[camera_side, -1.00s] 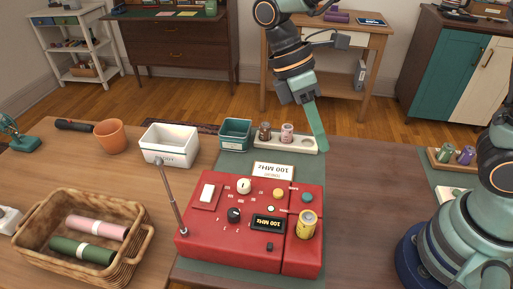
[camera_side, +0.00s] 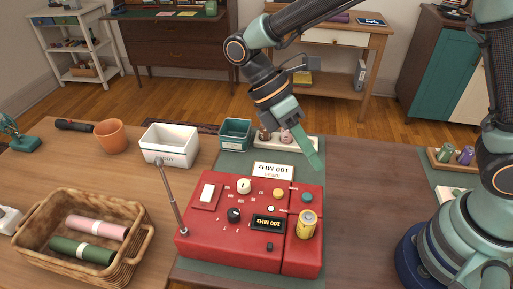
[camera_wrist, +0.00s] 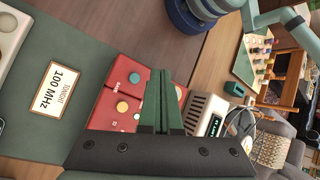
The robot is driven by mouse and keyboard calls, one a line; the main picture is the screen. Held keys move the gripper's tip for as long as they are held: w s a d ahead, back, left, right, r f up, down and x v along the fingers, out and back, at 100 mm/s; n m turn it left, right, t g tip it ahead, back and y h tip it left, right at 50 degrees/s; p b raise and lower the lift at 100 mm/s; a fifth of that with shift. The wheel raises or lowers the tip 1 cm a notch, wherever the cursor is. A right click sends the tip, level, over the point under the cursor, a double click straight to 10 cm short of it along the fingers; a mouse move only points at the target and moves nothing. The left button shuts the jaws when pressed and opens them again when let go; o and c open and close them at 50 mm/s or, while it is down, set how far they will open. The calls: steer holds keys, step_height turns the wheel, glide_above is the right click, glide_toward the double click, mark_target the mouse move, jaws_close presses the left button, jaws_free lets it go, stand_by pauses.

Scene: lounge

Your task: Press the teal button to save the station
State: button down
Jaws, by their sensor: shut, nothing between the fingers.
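The red radio panel (camera_side: 205,250) sits on a green mat. The teal button (camera_side: 307,197) is near its back right corner, and it also shows in the wrist view (camera_wrist: 134,78). A display reading 100 MHz (camera_side: 268,223) is on the panel. My gripper (camera_side: 316,163) is shut and empty, pointing down above the table behind the teal button, apart from the panel. Its closed fingers also show in the wrist view (camera_wrist: 161,88).
A tilted antenna (camera_side: 171,195) rises at the panel's left. A 100 MHz card (camera_side: 273,171) lies behind the panel. A teal box (camera_side: 222,141), a white box (camera_side: 152,154) and a rack with small jars (camera_side: 304,146) stand farther back. The table right of the panel (camera_side: 375,210) is clear.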

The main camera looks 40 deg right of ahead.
mark_target(304, 196)
steer(key=shift+f, duration=3.55)
steer(key=shift+f, duration=0.15)
steer(key=shift+f, duration=0.25)
steer(key=shift+f, duration=0.4)
steer(key=shift+r, duration=0.85)
steer(key=shift+r, duration=0.1)
steer(key=shift+r, duration=2.4)
